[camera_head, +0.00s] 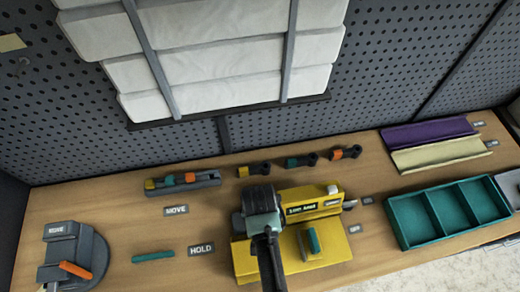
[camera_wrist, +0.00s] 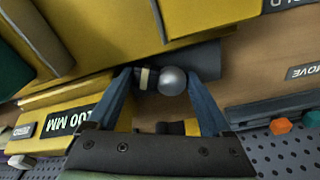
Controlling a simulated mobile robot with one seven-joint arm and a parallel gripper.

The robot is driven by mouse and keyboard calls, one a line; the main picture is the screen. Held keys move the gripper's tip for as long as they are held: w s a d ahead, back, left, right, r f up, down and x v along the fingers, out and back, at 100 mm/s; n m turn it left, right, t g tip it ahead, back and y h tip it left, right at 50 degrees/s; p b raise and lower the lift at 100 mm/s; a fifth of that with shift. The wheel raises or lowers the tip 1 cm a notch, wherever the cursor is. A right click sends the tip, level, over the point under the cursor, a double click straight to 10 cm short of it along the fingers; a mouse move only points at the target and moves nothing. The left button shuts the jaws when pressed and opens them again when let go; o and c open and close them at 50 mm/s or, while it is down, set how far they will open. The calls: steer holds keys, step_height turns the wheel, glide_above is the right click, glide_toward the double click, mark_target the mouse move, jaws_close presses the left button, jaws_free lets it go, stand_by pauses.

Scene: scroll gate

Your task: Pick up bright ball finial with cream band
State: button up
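The bright ball finial (camera_wrist: 173,80) shows in the wrist view as a shiny grey ball. A cream band (camera_wrist: 148,79) and a dark collar sit to its left. My gripper (camera_wrist: 160,73) has its two blue fingers spread, with the finial lying across the gap between the tips. The ball is close to the right finger and the dark collar close to the left one; I cannot tell whether they touch. In the head view my gripper (camera_head: 264,232) is over the yellow fixture, and the finial is hidden there.
The yellow fixture (camera_head: 310,207) lies close around my gripper. Behind it are several small dark fittings, including a yellow-marked one (camera_head: 243,171). A teal tray (camera_head: 400,223) with three compartments is at the right. A dark clamp stand (camera_head: 88,250) is at the left. Wood between is mostly clear.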

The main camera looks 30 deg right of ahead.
steer(key=c, duration=1.2)
steer(key=shift+r, duration=0.1)
jaws_close()
steer(key=shift+w, duration=0.1)
